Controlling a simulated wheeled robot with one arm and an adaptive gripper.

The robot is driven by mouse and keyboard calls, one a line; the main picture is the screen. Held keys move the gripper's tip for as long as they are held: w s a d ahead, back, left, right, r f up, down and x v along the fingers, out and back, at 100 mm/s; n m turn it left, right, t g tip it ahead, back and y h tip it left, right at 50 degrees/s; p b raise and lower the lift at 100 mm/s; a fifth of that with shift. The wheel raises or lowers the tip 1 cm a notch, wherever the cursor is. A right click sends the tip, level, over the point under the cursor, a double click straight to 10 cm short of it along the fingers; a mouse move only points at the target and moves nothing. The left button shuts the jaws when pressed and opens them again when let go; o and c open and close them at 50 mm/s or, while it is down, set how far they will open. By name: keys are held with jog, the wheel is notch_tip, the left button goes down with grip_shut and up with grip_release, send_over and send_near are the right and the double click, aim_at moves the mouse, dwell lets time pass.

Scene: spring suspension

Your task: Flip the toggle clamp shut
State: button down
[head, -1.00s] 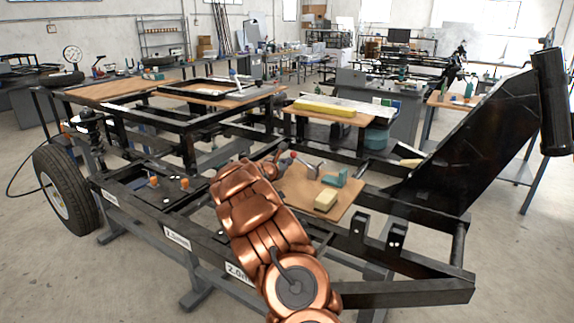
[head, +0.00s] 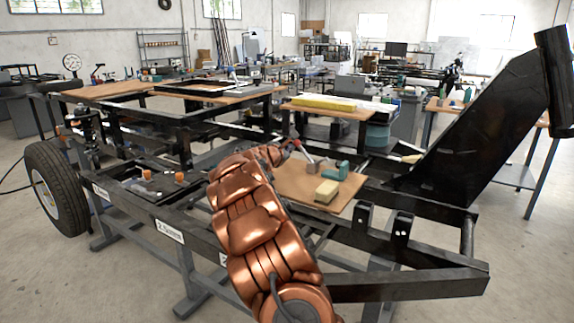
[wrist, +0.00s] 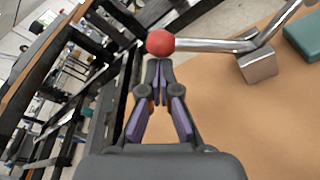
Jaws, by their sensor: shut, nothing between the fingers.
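The toggle clamp shows in the wrist view as a silver lever (wrist: 215,45) with a red ball knob (wrist: 160,42) at its end. The lever runs right to a bend above a small metal block (wrist: 258,66). In the head view the clamp (head: 311,160) stands near the back of a brown board (head: 290,195). My gripper (wrist: 158,66) is shut and empty, its fingertips right at the near side of the knob. I cannot tell whether they touch it. In the head view my arm hides much of the gripper.
On the board are a teal tool (head: 337,170), also at the wrist view's right edge (wrist: 305,38), and a yellowish block (head: 326,191). The black frame (head: 400,285) surrounds the board. Orange-topped parts (head: 180,176) sit on the frame's left.

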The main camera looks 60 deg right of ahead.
jog(key=s+m+b, duration=0.1)
jog(key=b, duration=0.3)
jog(key=shift+s+r+m, duration=0.1)
jog(key=shift+r+m, duration=0.3)
jog(key=s+r+m+b, duration=0.1)
jog(key=b, duration=0.3)
jog(key=shift+s+m+t, duration=0.15)
jog(key=shift+m+t, duration=0.15)
jog(key=shift+m, duration=0.1)
jog(key=s+r+m+b, duration=0.2)
jog(key=b, duration=0.3)
jog(key=shift+s+d+m+t+h, duration=0.1)
jog(key=shift+s+m+t+h, duration=0.1)
jog(key=shift+m+t+h, duration=0.2)
jog(key=shift+s+d+r+b, duration=0.1)
jog(key=shift+s+r+b, duration=0.05)
jog(key=shift+s+b, duration=0.15)
jog(key=b, duration=0.3)
send_near(297, 143)
notch_tip(297, 143, up, 2)
jog(key=s+a, duration=0.2)
jog(key=shift+s+a+r, duration=0.2)
jog(key=shift+s, duration=0.05)
